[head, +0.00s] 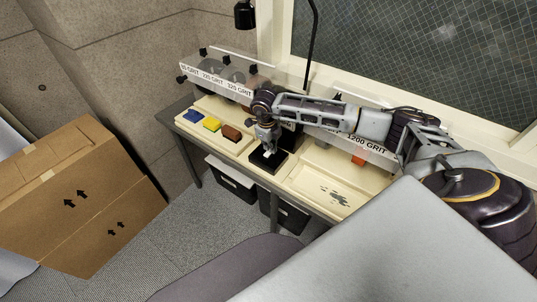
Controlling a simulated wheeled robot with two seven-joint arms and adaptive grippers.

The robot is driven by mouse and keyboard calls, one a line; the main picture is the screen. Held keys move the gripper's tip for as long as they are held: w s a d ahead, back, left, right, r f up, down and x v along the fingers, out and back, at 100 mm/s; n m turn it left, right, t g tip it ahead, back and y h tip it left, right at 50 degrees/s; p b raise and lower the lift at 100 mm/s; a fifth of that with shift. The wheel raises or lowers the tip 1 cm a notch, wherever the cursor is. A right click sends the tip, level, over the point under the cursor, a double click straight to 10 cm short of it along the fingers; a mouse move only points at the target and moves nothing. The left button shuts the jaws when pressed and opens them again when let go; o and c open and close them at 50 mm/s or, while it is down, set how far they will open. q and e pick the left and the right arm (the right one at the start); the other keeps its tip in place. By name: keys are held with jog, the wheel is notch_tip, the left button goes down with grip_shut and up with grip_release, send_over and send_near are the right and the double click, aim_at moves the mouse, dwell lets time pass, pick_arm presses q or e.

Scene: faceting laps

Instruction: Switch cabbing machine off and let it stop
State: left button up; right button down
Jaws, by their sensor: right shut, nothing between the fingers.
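The cabbing machine (214,74) stands along the back of the bench, with grit labels on its splash guards and grey wheels at its left end. Whether the wheels turn cannot be told. A black box (262,165), which looks like the switch box, sits at the machine's front middle with a small pale part on top. My right gripper (270,146) is shut and empty, pointing down right at or just above this box. Its fingertips are small here, so contact cannot be told. My right arm hides the machine's middle. My left gripper is out of view.
Blue, yellow and brown blocks (231,132) lie on the left cream tray. The right cream tray (309,181) has dark smears. Dark bins (231,181) stand under the bench (190,137). A large cardboard box (85,200) is at left. A black lamp (244,14) hangs above.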

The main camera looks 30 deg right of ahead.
aim_at(268, 152)
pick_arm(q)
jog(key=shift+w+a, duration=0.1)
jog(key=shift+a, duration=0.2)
pick_arm(e)
jog(key=shift+f, duration=0.15)
jog(key=shift+s+a+r+p, duration=0.15)
jog(key=shift+r+p, duration=0.5)
jog(key=shift+r, duration=0.55)
jog(key=shift+a+r+p, duration=0.2)
jog(key=shift+r+p, duration=0.4)
jog(key=shift+r, duration=0.55)
jog(key=shift+s+a+r+p, duration=0.15)
jog(key=shift+r+p, duration=0.5)
jog(key=shift+r, duration=0.55)
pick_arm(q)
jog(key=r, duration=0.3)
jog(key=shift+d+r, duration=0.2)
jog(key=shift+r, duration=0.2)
pick_arm(e)
jog(key=shift+w, duration=0.1)
